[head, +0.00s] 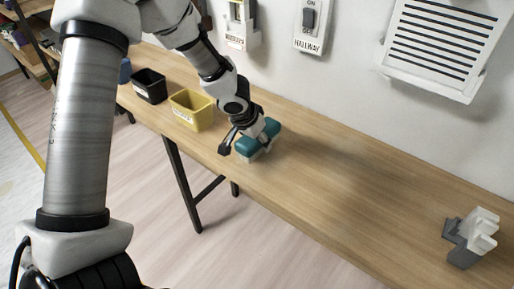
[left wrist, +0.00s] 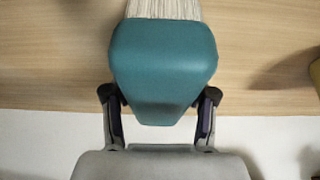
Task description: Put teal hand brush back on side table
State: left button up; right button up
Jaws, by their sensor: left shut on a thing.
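The teal hand brush (head: 262,138) is at the wooden side table (head: 330,190), near its front edge and to the right of the yellow bin. My left gripper (head: 249,141) is shut on the brush. In the left wrist view the brush's teal body (left wrist: 162,62) lies between the two fingers of my left gripper (left wrist: 160,108), with its pale bristles (left wrist: 163,8) at the top edge of that picture. Whether the bristles touch the tabletop or hang just above it, I cannot tell. My right gripper is not in view.
A yellow bin (head: 191,111) and a black bin (head: 149,86) stand at the table's left. A grey and white object (head: 470,238) stands at the far right. The table between it and the brush is clear. A hallway switch (head: 309,25) and a vent (head: 440,45) are on the wall.

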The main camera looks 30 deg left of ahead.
pick_arm(q)
jog(key=shift+w, duration=0.1)
jog(key=shift+f, duration=0.2)
jog(key=o, duration=1.2)
jog(key=shift+r, duration=0.15)
jog(key=shift+r, duration=0.1)
jog(key=p+v, duration=0.2)
jog(key=v, duration=0.5)
jog(key=shift+a, duration=0.2)
jog(key=shift+r, duration=0.25)
